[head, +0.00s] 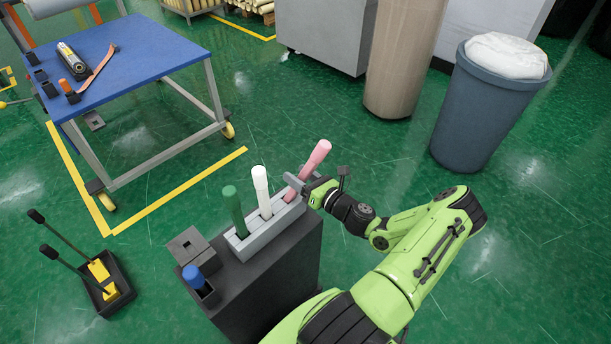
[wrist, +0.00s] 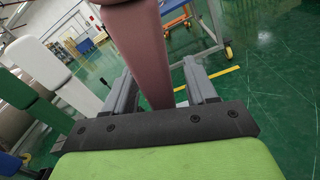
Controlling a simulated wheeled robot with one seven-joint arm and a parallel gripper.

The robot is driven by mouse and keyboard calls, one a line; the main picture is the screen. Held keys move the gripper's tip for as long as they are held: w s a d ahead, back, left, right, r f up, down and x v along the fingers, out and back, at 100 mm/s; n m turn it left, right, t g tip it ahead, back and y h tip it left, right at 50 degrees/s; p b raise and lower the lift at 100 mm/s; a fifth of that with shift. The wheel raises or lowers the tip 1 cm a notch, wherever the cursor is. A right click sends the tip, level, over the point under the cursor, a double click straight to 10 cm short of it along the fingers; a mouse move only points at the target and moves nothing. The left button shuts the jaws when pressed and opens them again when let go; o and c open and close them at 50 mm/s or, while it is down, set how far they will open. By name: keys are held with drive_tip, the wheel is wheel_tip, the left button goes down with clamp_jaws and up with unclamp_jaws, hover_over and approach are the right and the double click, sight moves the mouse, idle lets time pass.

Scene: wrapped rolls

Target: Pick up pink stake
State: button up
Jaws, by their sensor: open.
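The pink stake (head: 314,163) stands tilted in the right end of a grey holder (head: 257,239) on a dark stand, its top leaning to the right. My gripper (head: 298,186) is at the pink stake's lower part, with its jaws open. In the wrist view the pink stake (wrist: 140,45) runs down between the two grey fingers (wrist: 160,92). I cannot tell whether either finger touches it. The stake's lower end is hidden in the wrist view behind the gripper's dark front plate.
A white stake (head: 262,190) and a green stake (head: 234,208) stand in the same holder, left of the pink one. A blue-capped item (head: 194,277) sits on the dark stand (head: 275,285). A blue-topped table (head: 135,60) and a bin (head: 480,110) stand farther back.

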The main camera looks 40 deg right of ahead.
clamp_jaws()
idle(0.3)
